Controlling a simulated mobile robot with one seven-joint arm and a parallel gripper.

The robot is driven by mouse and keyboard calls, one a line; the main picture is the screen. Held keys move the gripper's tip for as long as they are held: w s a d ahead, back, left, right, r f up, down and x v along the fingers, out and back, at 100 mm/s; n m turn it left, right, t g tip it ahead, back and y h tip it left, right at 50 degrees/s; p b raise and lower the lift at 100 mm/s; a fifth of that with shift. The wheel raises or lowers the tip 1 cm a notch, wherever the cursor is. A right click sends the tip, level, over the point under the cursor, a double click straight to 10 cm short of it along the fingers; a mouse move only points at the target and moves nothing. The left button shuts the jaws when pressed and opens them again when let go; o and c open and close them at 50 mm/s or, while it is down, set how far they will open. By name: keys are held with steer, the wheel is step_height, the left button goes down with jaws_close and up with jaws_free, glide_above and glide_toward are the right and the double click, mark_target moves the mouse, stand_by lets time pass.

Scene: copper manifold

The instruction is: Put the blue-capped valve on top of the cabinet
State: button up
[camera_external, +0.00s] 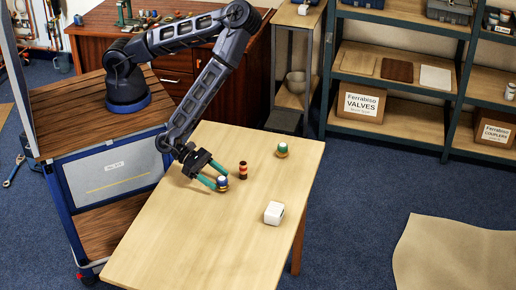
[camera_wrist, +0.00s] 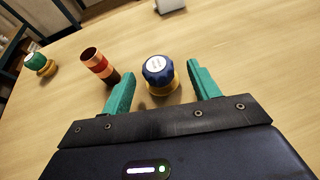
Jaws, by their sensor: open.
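The blue-capped valve (camera_external: 223,183) stands upright on the light wood table, with a brass body under its blue cap. In the wrist view the valve (camera_wrist: 160,76) sits between my gripper's two green fingers (camera_wrist: 160,88), with a visible gap on each side. My gripper (camera_external: 216,179) is open, low over the table, and holds nothing. A reddish-brown wooden cabinet with drawers (camera_external: 178,76) stands behind the table. Its top is partly hidden by my arm.
A dark and copper-red cylinder (camera_external: 243,170) stands close beside the valve. A green-capped valve (camera_external: 282,150) and a white block (camera_external: 273,213) are farther right on the table (camera_external: 170,240). The table's near part is clear. A narrow stand (camera_external: 298,16) and shelves (camera_external: 400,92) stand behind.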

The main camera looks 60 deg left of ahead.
mark_target(227, 185)
steer(key=shift+x, duration=2.3)
steer(key=shift+f, duration=0.1)
steer(key=c, duration=1.2)
step_height(227, 185, up, 20)
